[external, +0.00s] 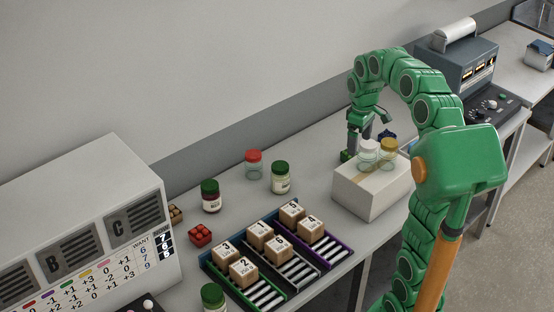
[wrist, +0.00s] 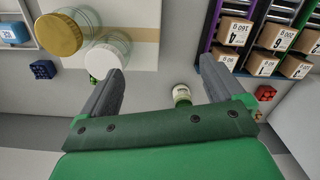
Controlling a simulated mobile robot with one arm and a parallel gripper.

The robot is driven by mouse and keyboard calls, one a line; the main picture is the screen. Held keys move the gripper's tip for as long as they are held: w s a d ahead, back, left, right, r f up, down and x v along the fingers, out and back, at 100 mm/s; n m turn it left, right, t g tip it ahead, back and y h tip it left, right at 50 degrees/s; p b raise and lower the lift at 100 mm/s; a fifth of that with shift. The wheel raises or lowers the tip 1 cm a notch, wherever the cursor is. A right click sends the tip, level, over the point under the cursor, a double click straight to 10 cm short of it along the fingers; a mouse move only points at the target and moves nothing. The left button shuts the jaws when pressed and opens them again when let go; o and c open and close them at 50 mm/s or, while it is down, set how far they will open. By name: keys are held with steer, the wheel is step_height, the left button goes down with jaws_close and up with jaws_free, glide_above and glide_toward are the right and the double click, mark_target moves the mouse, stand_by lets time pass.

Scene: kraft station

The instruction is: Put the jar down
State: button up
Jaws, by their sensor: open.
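The frames do not show which jar the task means. A white-lidded clear jar (external: 368,153) and a gold-lidded clear jar (external: 388,151) stand upright side by side on a pale box (external: 352,192). In the wrist view the white-lidded jar (wrist: 103,59) is beside the left finger, outside the jaws, and the gold-lidded jar (wrist: 60,37) is farther left. My gripper (external: 362,138) is low behind the box. In the wrist view my gripper (wrist: 163,72) is open, with nothing held between its fingers. Whether a finger touches the white-lidded jar, I cannot tell.
Jars with red (external: 253,163), green (external: 280,178) and dark green (external: 211,196) lids stand on the counter, another green-lidded jar (external: 213,297) in front. Roller racks (external: 332,250) hold numbered cartons. A red brick (external: 200,235) and blue brick (wrist: 42,69) lie about.

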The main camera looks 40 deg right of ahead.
steer(key=s+a+f+m, duration=0.1)
steer(key=s+a+f, duration=0.2)
steer(key=s+a, duration=0.95)
steer(key=s+a+f+m, duration=0.1)
steer(key=s+a+f, duration=0.1)
steer(key=s+a, duration=0.2)
steer(key=s+a+f+m+g, duration=0.1)
steer(key=s+a+f, duration=0.2)
steer(key=s, duration=0.6)
steer(key=shift+a+f+g, duration=0.3)
steer(key=shift+a+f, duration=0.05)
steer(key=shift+a, duration=0.1)
steer(key=shift+o, duration=0.5)
